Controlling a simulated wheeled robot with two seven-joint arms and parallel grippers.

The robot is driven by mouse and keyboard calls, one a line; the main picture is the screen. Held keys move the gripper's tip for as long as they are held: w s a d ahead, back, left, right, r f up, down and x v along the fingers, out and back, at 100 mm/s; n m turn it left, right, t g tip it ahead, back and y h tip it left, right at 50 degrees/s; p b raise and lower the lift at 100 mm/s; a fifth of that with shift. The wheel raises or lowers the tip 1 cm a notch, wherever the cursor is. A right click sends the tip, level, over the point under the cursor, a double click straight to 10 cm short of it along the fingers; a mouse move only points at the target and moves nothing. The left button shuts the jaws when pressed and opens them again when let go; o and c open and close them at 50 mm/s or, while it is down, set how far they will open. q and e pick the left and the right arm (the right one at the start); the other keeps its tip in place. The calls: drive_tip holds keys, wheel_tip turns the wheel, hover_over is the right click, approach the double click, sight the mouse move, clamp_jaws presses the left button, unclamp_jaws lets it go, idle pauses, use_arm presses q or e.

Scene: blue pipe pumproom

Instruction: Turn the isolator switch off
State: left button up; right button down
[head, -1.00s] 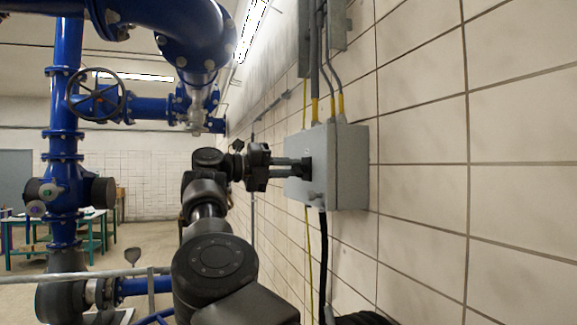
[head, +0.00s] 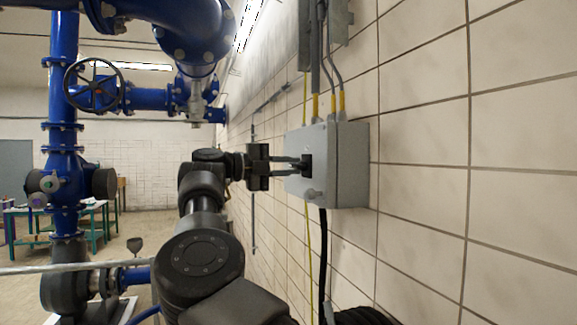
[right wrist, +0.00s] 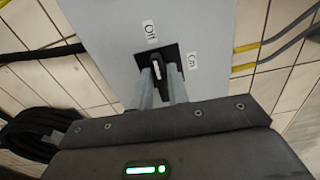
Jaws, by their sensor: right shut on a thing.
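The isolator switch is a grey box (head: 340,165) on the tiled wall, with a dark handle (head: 306,162) on its front. My right gripper (head: 300,165) reaches it from the left, its fingers at the handle. In the right wrist view the two fingers (right wrist: 160,78) are shut on the handle (right wrist: 157,69), one on each side. A light mark on the handle points roughly toward the "Off" label (right wrist: 150,31). The "On" label (right wrist: 193,61) is to the right. The fingers partly hide the black plate. My left gripper is not in view.
Grey conduits with yellow ends (head: 331,100) enter the box from above. A black cable (head: 322,255) hangs below it, with a dark coil (head: 362,317) at the bottom. Blue pipes (head: 65,130) with a handwheel (head: 93,86) stand at the left.

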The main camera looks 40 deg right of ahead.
drive_tip(key=c, duration=1.5)
unclamp_jaws()
drive_tip(key=shift+w+a, duration=0.2)
drive_tip(key=shift+a, duration=0.25)
drive_tip(key=shift+p+v, duration=0.9)
drive_tip(key=shift+v, duration=4)
